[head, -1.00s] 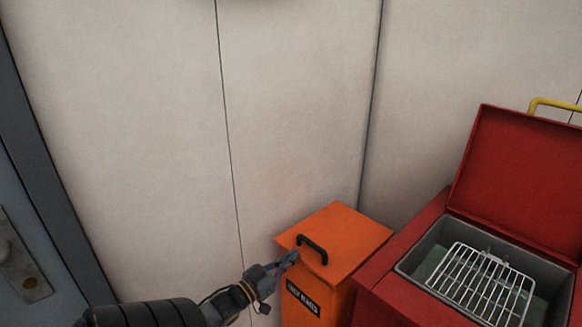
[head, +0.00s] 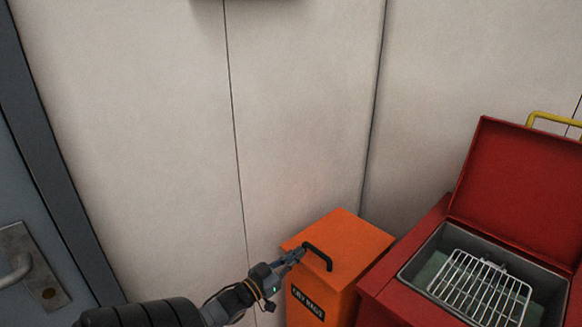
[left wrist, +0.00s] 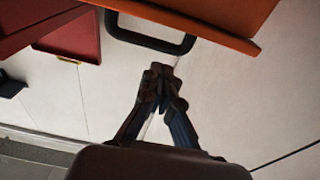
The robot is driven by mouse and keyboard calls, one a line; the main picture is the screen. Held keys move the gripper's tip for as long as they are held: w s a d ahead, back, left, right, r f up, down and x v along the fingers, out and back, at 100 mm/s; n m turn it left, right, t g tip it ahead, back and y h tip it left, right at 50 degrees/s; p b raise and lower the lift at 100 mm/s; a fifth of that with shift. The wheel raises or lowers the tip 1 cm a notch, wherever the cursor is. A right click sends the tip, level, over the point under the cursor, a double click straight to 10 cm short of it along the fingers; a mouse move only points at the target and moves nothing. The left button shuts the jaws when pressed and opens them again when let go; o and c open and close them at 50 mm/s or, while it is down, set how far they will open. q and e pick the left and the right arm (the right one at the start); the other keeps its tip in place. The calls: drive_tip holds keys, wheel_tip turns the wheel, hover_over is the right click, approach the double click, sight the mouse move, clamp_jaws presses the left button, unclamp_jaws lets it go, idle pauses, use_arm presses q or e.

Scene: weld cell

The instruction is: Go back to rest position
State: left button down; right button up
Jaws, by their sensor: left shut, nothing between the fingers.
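My left gripper (head: 292,256) is at the lower middle of the head view, beside the black handle on the lid of an orange bin. In the left wrist view my left gripper (left wrist: 163,75) has its fingertips together with nothing between them. The black handle (head: 318,257) shows just past the fingertips, and in the left wrist view the handle (left wrist: 150,40) shows a small gap from them. The orange bin (head: 345,240) has its lid closed and a dark label on its front. My right gripper is not in view.
A red cabinet (head: 400,300) with its lid raised stands right of the bin, with a wire rack (head: 480,285) inside its grey basin. A pale panelled wall (head: 300,120) is behind. A grey door (head: 30,230) with a lever handle is at left.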

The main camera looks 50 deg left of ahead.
use_arm(q)
drive_tip(key=s+f+b, duration=0.1)
drive_tip(key=s+f, duration=0.2)
drive_tip(key=s, duration=0.5)
drive_tip(key=s+d+f+g, duration=0.3)
drive_tip(key=f, duration=0.7)
drive_tip(key=s+d+f+g, duration=0.3)
drive_tip(key=f, duration=0.6)
drive_tip(key=s+d+f+g, duration=0.2)
drive_tip(key=s+d+f, duration=0.1)
drive_tip(key=f, duration=0.7)
drive_tip(key=s+d+f+m+g+h, duration=0.2)
drive_tip(key=s+d+f+g, duration=0.8)
drive_tip(key=s+d+f, duration=0.7)
drive_tip(key=shift+s+d+f+m, duration=0.3)
drive_tip(key=shift+s+d+m, duration=0.5)
drive_tip(key=shift+s+d, duration=0.35)
